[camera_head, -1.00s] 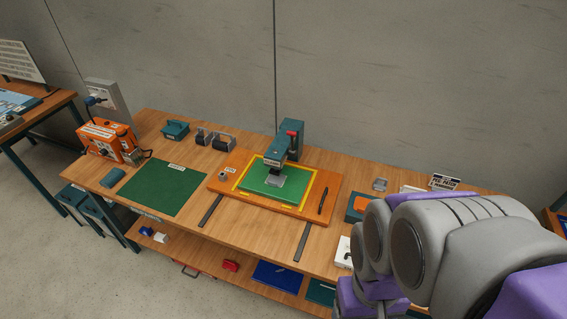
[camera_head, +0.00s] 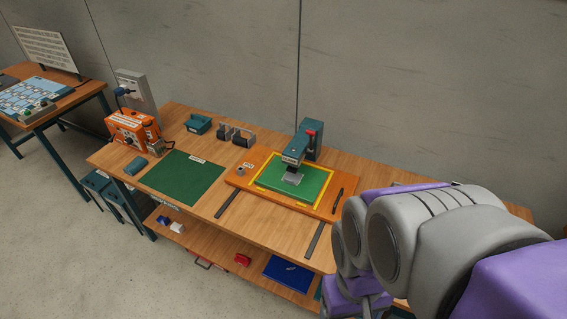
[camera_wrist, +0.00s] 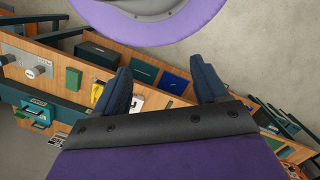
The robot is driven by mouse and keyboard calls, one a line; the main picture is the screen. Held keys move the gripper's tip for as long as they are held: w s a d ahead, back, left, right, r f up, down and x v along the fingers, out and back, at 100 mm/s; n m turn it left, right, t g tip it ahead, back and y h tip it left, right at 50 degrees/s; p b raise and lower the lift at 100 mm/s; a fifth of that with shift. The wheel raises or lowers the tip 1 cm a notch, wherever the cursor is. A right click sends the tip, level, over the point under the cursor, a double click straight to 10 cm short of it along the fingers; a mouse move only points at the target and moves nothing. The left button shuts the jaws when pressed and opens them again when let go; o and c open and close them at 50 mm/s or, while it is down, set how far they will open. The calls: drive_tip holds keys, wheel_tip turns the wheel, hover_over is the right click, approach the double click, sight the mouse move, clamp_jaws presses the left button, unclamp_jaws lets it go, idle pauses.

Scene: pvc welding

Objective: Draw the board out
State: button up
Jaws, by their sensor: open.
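The orange board (camera_head: 241,183) lies on the wooden workbench in the head view. It carries a green panel (camera_head: 312,182) with a yellow border. A teal press (camera_head: 310,140) with a red part stands at its back edge, and its head sits over the panel. Two dark rails (camera_head: 229,203) run from under the board toward the bench's front edge. My gripper (camera_wrist: 160,67) shows in the wrist view with its two dark fingers apart and nothing between them. It is away from the board, and my arm hides the bench's right part in the head view.
A dark green mat (camera_head: 183,178) and an orange machine (camera_head: 129,131) are on the bench's left. A black pen-like tool (camera_head: 338,200) lies on the board's right side. A lower shelf (camera_head: 220,250) holds a blue panel (camera_head: 288,273) and small items.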

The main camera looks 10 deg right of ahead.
drive_tip(key=shift+c, duration=0.9)
drive_tip(key=shift+w, duration=0.4)
drive_tip(key=shift+c, duration=0.7)
drive_tip(key=shift+m+t+y, duration=0.3)
drive_tip(key=shift+y, duration=0.2)
drive_tip(key=w, duration=0.4)
drive_tip(key=w+r, duration=0.1)
drive_tip(key=w, duration=0.4)
drive_tip(key=w+r+b, duration=0.1)
drive_tip(key=w, duration=0.4)
drive_tip(key=shift+a, duration=0.2)
drive_tip(key=c, duration=0.3)
drive_tip(key=m+t+b, duration=0.2)
drive_tip(key=m+b, duration=0.1)
drive_tip(key=m, duration=0.3)
hover_over(339, 198)
drive_tip(key=s+d, duration=0.2)
drive_tip(key=d, duration=0.1)
wheel_tip(339, 198, down, 14)
drive_tip(key=shift+c, duration=0.2)
drive_tip(key=shift+y, duration=0.4)
drive_tip(key=a+f+b, duration=0.1)
drive_tip(key=f, duration=0.4)
drive_tip(key=w+a+f+b, duration=0.1)
drive_tip(key=f, duration=0.5)
drive_tip(key=f+b, duration=0.1)
drive_tip(key=f, duration=0.4)
drive_tip(key=shift+w+a+f, duration=0.4)
